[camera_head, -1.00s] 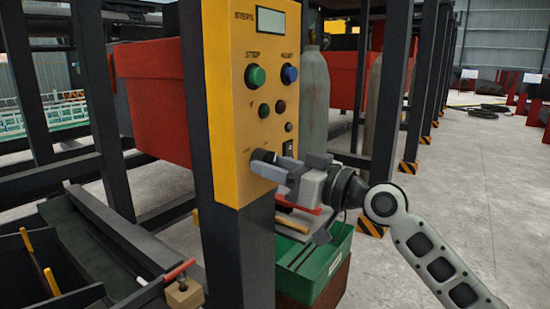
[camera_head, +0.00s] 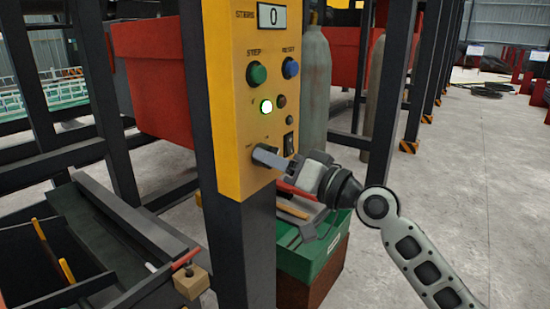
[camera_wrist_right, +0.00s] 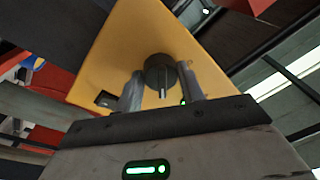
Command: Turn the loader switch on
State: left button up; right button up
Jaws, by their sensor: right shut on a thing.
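The yellow control panel (camera_head: 224,100) is mounted on a dark post. A dark rotary knob (camera_wrist_right: 160,72) is at its lower left, below the lamps; its label is too small to read in the head view. My right gripper (camera_head: 270,157) is at this knob, coming from the right. In the right wrist view the fingers (camera_wrist_right: 160,88) stand on both sides of the knob, shut on it. In the head view the fingers mostly hide the knob. My left gripper is not in view.
A green push button (camera_head: 257,73), a blue one (camera_head: 290,68) and a black rocker switch (camera_head: 289,143) are on the same panel. A green crate (camera_head: 310,262) stands below my right gripper. Grey gas cylinders stand behind.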

dwell(0.3)
jog(key=o, duration=1)
jog(key=shift+c, duration=0.2)
pick_arm(q)
jog(key=b, duration=0.2)
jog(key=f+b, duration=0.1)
jog(key=b, duration=0.1)
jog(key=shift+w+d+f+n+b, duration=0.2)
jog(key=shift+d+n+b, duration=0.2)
pick_arm(e)
jog(key=v, duration=1.6)
jog(key=shift+a+f, duration=0.1)
